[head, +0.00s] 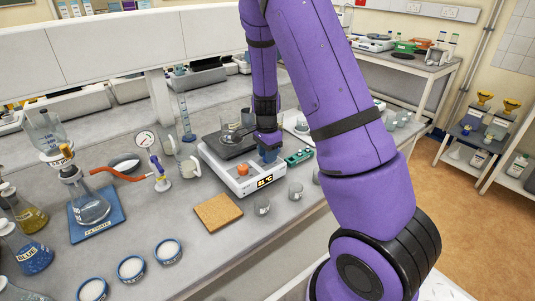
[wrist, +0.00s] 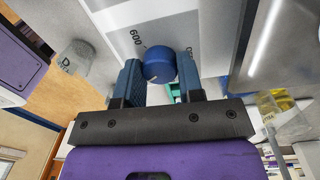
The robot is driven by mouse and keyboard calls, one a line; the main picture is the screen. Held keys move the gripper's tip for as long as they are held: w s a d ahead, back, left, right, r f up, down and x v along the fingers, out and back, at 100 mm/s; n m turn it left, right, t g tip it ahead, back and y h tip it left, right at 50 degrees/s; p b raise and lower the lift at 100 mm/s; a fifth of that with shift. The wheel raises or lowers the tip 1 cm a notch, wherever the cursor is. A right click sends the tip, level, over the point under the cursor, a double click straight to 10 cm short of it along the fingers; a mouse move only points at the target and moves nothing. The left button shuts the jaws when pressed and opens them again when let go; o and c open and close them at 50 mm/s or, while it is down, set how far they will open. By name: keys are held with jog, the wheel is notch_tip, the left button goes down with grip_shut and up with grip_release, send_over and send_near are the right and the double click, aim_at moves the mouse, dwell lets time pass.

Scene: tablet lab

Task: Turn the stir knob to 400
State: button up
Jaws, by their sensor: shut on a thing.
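The white hotplate stirrer (head: 218,172) stands on the bench in the head view, with an orange knob (head: 243,169) and a small lit display (head: 265,181) on its front. The blue stir knob (wrist: 158,66) shows in the wrist view on the white panel, with "600" printed beside it and another number partly hidden at the right. My gripper (wrist: 158,82) is shut on this knob, one blue finger on each side. In the head view my gripper (head: 268,155) is at the right end of the stirrer's front and hides the knob. The knob's exact setting cannot be read.
A glass beaker (head: 231,131) stands on the dark hotplate top. A green rack (head: 298,157) is close to the right of my gripper. Small beakers (head: 262,206) and a cork mat (head: 218,212) lie in front. A flask on a blue stand (head: 92,207) is at the left.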

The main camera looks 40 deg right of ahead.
jog(key=shift+m, duration=0.8)
jog(key=o, duration=0.9)
jog(key=r, duration=1)
jog(key=shift+w+r, duration=0.25)
jog(key=shift+r, duration=0.15)
